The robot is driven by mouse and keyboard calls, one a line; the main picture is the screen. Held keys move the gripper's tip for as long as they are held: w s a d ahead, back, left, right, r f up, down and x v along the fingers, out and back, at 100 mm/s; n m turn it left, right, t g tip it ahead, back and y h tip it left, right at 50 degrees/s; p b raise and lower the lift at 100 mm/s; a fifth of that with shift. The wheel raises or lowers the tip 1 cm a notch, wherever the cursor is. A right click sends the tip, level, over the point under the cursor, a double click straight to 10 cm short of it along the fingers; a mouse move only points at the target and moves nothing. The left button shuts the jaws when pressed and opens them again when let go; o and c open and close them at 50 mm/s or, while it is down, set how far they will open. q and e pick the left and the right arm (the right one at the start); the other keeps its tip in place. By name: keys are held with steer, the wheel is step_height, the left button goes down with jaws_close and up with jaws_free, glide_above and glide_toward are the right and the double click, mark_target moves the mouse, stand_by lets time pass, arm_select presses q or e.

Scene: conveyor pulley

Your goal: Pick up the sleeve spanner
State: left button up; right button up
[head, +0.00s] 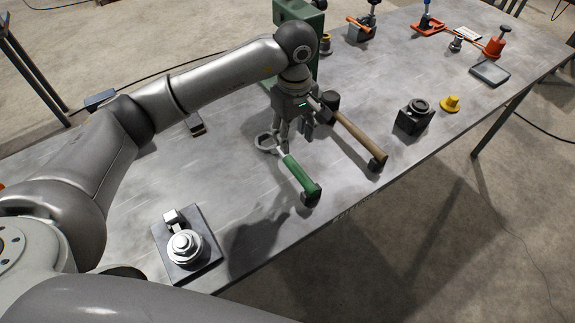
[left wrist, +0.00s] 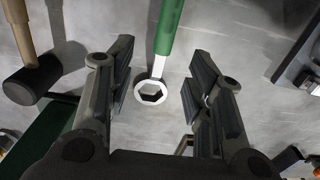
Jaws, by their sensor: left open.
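The sleeve spanner has a green handle (head: 301,176) and a pale metal ring end. Its handle lies over a small dark block (head: 311,195) near the front edge of the table. In the left wrist view the ring (left wrist: 152,92) and green handle (left wrist: 168,28) appear between the fingers. My left gripper (head: 296,136) is open, pointing down beside the handle's ring-side end, partly hiding the spanner's shaft. I cannot tell whether the fingers touch it. My right gripper is not in view.
A wooden-handled mallet (head: 352,132) lies close to the right of my left gripper. A black block with a ring (head: 414,116) and a yellow part (head: 450,103) stand further right. A plate with a pulley-like part (head: 185,246) is at front left. Bare table lies between.

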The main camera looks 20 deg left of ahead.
mark_target(291, 161)
arm_select(q)
step_height(291, 161, down, 5)
steer(key=shift+s+f+p, duration=0.1)
steer(key=shift+p, duration=0.65)
steer(key=f, duration=0.1)
steer(key=f+p, duration=0.1)
steer(key=f, duration=0.1)
steer(key=f+p, duration=0.1)
steer(key=shift+s+a+f, duration=0.1)
steer(key=shift+s+f, duration=0.15)
steer(key=shift+f, duration=0.05)
steer(key=shift+f+p, duration=0.3)
steer(key=shift+f, duration=0.05)
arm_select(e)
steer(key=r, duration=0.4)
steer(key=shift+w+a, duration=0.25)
arm_select(q)
steer(key=shift+c, duration=0.3)
jaws_close()
